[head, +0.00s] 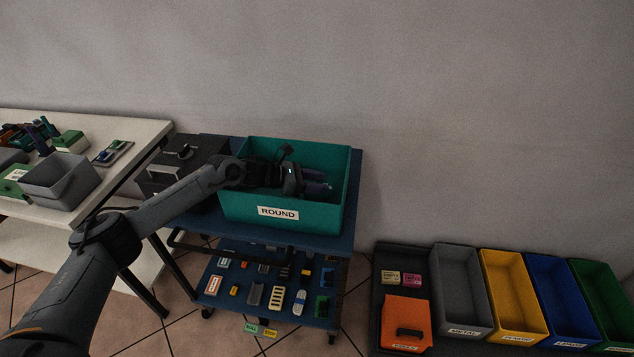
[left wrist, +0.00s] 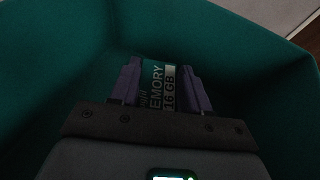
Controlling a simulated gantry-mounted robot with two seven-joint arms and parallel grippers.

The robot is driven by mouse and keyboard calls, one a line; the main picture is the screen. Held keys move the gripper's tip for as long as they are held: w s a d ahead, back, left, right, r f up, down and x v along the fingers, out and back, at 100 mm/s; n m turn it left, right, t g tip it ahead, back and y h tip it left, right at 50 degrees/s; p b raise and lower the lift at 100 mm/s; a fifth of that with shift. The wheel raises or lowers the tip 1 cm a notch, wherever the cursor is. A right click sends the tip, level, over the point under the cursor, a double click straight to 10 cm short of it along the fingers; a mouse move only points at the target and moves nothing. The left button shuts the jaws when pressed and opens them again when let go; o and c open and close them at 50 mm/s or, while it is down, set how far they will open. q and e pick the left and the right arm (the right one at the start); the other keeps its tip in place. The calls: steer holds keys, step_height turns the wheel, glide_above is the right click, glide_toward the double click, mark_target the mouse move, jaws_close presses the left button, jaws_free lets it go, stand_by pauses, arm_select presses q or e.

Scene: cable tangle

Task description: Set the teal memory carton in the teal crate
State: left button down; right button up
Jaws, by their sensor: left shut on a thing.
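The teal crate (head: 240,209), labelled ROUND, stands on the blue cart's top. My left arm reaches over its front left rim, and my left gripper (head: 326,188) is inside the crate. In the left wrist view the gripper (left wrist: 160,90) is shut on the teal memory carton (left wrist: 155,85), which reads MEMORY 16 GB. The crate's walls (left wrist: 50,65) surround it there. Whether the carton touches the crate floor I cannot tell. In the head view the carton is hidden by the gripper. My right gripper is not in view.
A dark box (head: 170,175) stands left of the crate on the cart. The cart's lower shelf (head: 232,308) holds several small parts. A white table (head: 130,142) with a grey bin (head: 58,183) is at left. Grey, yellow, blue and green bins and an orange box (head: 403,318) are at right.

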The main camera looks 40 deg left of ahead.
arm_select(q)
steer(key=c, duration=0.5)
jaws_free()
steer(key=shift+r, duration=0.2)
steer(key=shift+r+p, duration=0.25)
steer(key=shift+p, duration=0.15)
steer(key=shift+r+p, duration=0.4)
steer(key=shift+p, duration=0.05)
steer(key=v, duration=0.6)
steer(key=p+v, duration=0.1)
steer(key=v, duration=0.5)
steer(key=shift+f+p, duration=0.25)
steer(key=shift+p, duration=0.05)
